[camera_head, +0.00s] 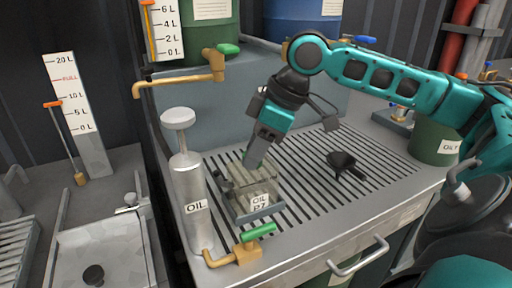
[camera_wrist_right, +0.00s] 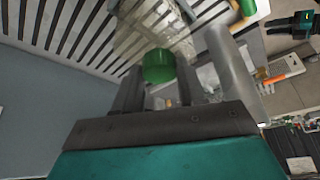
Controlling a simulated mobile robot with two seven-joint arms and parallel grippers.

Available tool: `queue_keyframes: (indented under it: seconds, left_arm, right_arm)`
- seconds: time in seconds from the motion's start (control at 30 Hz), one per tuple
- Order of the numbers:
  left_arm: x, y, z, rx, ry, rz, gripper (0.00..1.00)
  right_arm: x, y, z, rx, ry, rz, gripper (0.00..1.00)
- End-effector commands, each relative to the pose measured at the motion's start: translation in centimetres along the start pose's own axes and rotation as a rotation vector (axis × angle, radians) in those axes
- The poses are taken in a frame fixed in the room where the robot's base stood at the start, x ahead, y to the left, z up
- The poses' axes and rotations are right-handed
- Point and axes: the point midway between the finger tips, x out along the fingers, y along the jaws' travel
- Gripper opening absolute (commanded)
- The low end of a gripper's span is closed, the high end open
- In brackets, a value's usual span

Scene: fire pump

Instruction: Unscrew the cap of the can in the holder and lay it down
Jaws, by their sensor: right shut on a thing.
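My right gripper (camera_head: 252,163) comes down from above at the can's top. In the right wrist view a green cap (camera_wrist_right: 158,66) sits between the fingers of my right gripper (camera_wrist_right: 157,85), which is shut on it. The can (camera_wrist_right: 150,28) is blurred behind the cap there. I cannot tell whether the cap still touches the can.
A grey OIL pump cylinder (camera_head: 188,190) stands close left of the holder. A brass tap with a green handle (camera_head: 252,244) is in front. A black funnel (camera_head: 343,164) lies to the right on the slats. Bare slats lie around the funnel.

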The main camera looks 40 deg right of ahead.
Motion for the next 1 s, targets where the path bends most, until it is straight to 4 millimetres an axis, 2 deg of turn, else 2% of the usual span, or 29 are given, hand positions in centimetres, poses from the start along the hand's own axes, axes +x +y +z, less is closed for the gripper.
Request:
queue_keyframes:
  seconds: [0.13, 1.0]
  left_arm:
    - [-0.2, -0.1, 0.2, 0.001, -0.006, -0.002, 0.43]
    - [-2.6, 0.1, -3.7, -0.001, -0.002, 0.0, 0.43]
  right_arm:
    - [-0.1, 0.0, 0.0, -0.006, -0.001, -0.003, 0.14]
    - [-0.2, 0.2, -0.2, -0.308, 0.0, -0.14, 0.14]
